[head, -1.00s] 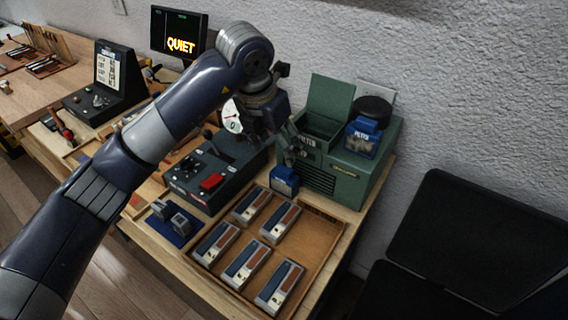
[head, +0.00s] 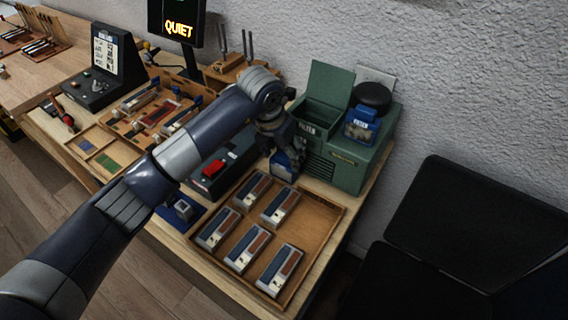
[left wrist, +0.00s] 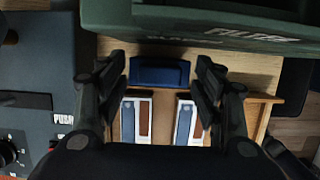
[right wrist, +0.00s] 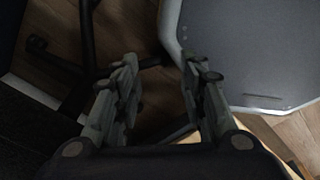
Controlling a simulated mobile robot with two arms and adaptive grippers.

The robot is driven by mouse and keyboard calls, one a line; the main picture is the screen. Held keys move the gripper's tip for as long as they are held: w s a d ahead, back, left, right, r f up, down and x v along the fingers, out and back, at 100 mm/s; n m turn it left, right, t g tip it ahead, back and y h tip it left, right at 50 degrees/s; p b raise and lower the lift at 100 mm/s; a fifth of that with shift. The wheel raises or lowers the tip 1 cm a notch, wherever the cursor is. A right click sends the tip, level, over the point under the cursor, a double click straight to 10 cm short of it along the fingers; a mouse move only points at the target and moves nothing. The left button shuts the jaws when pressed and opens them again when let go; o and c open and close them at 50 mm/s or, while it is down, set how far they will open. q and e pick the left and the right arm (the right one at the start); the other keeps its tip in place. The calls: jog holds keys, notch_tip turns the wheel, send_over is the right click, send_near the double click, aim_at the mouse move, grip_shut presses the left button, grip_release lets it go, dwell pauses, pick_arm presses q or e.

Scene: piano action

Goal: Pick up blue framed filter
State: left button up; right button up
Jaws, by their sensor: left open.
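A blue framed filter (head: 284,168) stands on the table in front of the green filter box (head: 345,168). In the left wrist view the filter (left wrist: 160,72) shows from above, between the fingertips of my left gripper (left wrist: 161,66). Those fingers are open, with a gap on each side of the filter. In the head view my left gripper (head: 285,150) comes down over the filter and hides part of it. A second blue framed filter (head: 362,126) sits on top of the green box. My right gripper (right wrist: 160,78) is open and empty.
A wooden tray (head: 318,215) with several grey, blue and brown pieces lies in front of the filter. A dark control unit with a red button (head: 213,168) stands to the left. The right gripper hangs over floor, near a grey panel (right wrist: 255,50).

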pick_arm(q)
jog(key=shift+f, duration=0.1)
jog(key=c, duration=1)
jog(key=shift+c, duration=0.2)
